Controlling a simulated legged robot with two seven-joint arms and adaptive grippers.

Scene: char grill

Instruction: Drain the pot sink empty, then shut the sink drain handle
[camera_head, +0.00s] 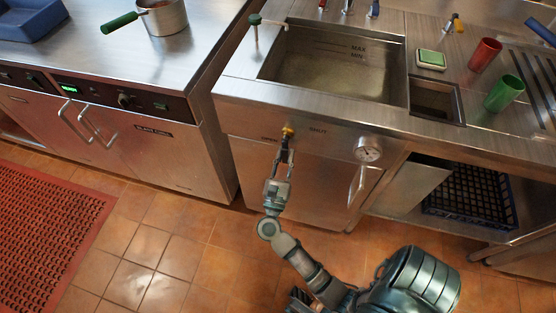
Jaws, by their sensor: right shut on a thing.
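The pot sink (382,48) is a steel basin at the top middle, with MAX and MIN marks on its back wall. Its floor looks greyish and speckled; I cannot tell how much water is in it. The drain handle (288,131) has a yellow end and sits on the front panel below the sink, left of the word SHUT. My right gripper (284,151) reaches up from below and is shut on the drain handle, with its fingers covering part of it. My left gripper is not in view.
A round gauge (368,150) and a cabinet door handle (357,186) are right of my gripper. A sponge (431,60), a red cup (485,54) and a green cup (503,93) stand on the right counter. A pot (163,17) is at the left.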

